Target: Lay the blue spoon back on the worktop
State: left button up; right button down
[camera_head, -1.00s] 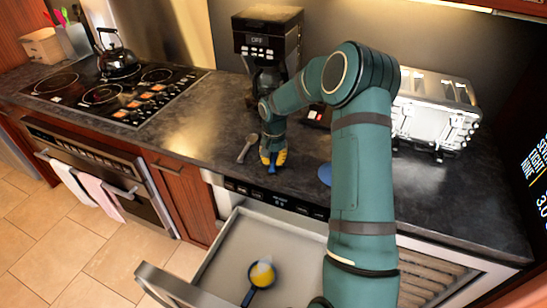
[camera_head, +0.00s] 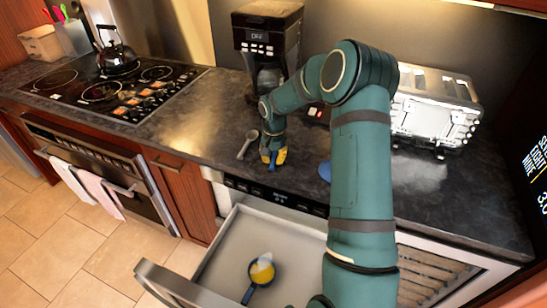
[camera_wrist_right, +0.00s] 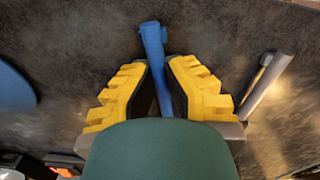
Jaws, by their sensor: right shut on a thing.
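The blue spoon (camera_wrist_right: 154,50) is between the yellow fingers of my right gripper (camera_wrist_right: 158,85) in the right wrist view. One blue end sticks out past the fingertips; the rest is hidden behind the fingers and wrist. In the head view my right gripper (camera_head: 274,155) is low over the worktop (camera_head: 210,115), near its front edge, with a bit of blue at its tips. I cannot tell whether the spoon touches the surface. My left gripper is not in view.
A blue round item (camera_head: 324,171) lies to the right, partly behind my arm. A coffee maker (camera_head: 267,45) and toaster (camera_head: 436,110) stand behind.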

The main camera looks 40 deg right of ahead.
jog(key=c, duration=1.1)
grip_release()
jog(key=shift+o, duration=0.2)
notch_tip(320, 180, up, 12)
jog(key=shift+s, duration=0.1)
